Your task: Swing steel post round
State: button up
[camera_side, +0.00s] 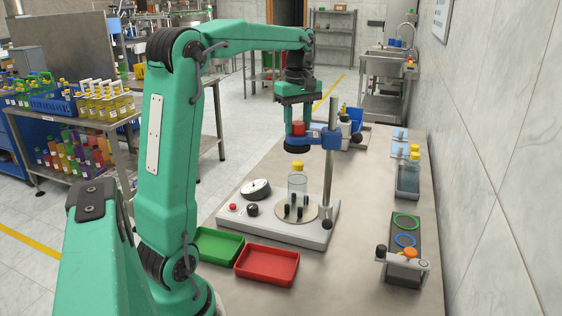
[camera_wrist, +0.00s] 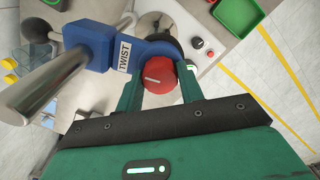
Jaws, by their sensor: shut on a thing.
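The steel post (camera_side: 329,165) stands upright at the right rear of a grey machine base (camera_side: 265,225); it also shows in the wrist view (camera_wrist: 40,88). A blue arm (camera_side: 322,138) marked TWIST is clamped to the post and points left. A red knob (camera_wrist: 158,76) sits on the arm's end, above a black head (camera_side: 297,147). My gripper (camera_side: 298,120) reaches down from above and is shut on the red knob, one finger on each side in the wrist view. A bottle with a yellow cap (camera_side: 298,166) stands below the black head, among black pegs on a round plate (camera_side: 297,218).
Green (camera_side: 218,244) and red (camera_side: 268,263) trays lie in front of the base. A dial (camera_side: 256,189) is on the base's left.

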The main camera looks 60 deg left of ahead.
jog(key=shift+s+d+n, duration=0.15)
jog(key=shift+d+n, duration=0.4)
jog(key=shift+n, duration=0.15)
jog(key=shift+s+d+n, duration=0.15)
jog(key=shift+d+n, duration=0.35)
jog(key=shift+n, duration=0.2)
jog(key=shift+d+n, duration=0.5)
jog(key=shift+n, duration=0.1)
jog(key=shift+s+d+n, duration=0.1)
jog(key=shift+d+n, duration=0.55)
jog(key=shift+n, duration=0.35)
jog(key=shift+w+d+n, duration=0.2)
jog(key=shift+d+n, duration=0.95)
jog(key=shift+n, duration=0.35)
